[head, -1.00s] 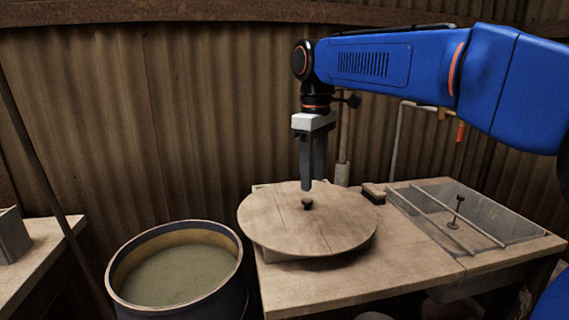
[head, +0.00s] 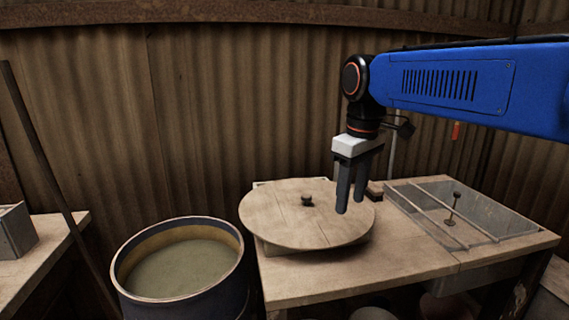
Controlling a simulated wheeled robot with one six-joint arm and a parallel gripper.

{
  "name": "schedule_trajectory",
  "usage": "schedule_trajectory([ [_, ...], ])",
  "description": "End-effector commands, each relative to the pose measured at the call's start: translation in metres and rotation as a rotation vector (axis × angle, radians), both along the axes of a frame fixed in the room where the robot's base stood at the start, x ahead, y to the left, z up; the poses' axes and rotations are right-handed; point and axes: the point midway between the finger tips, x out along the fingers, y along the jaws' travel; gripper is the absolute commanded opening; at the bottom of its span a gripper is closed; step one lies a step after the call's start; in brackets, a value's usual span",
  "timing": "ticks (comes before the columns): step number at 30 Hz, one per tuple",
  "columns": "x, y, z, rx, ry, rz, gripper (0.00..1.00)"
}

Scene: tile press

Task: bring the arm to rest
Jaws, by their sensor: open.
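My gripper (head: 350,204) hangs pointing down from my blue arm, over the right part of a round wooden lid (head: 275,218). Its two dark fingers are apart with nothing between them. The fingertips appear above the lid; whether they touch it I cannot tell. The lid has a small dark knob (head: 307,200) near its middle, to the left of the fingers. The lid rests on a wooden bench (head: 350,275), and what is under it is mostly hidden.
A grey basin (head: 490,215) with rails and a dark plunger-like piece (head: 453,208) is set in the bench at right. A small block (head: 375,190) lies behind the gripper. A drum (head: 125,285) of murky liquid stands left. A grey box (head: 18,232) sits on another table.

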Motion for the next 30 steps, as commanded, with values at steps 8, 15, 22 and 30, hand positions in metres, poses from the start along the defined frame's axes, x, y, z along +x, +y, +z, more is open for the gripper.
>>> schedule_trajectory([
  [8,-0.063,-0.061,-0.043,0.044,-0.088,-0.225,0.44],
  [15,-0.117,-0.100,-0.092,0.084,-0.163,-0.417,0.44],
  [22,-0.166,-0.127,-0.146,0.124,-0.236,-0.592,0.44],
  [30,-0.196,-0.140,-0.187,0.152,-0.284,-0.706,0.44],
])
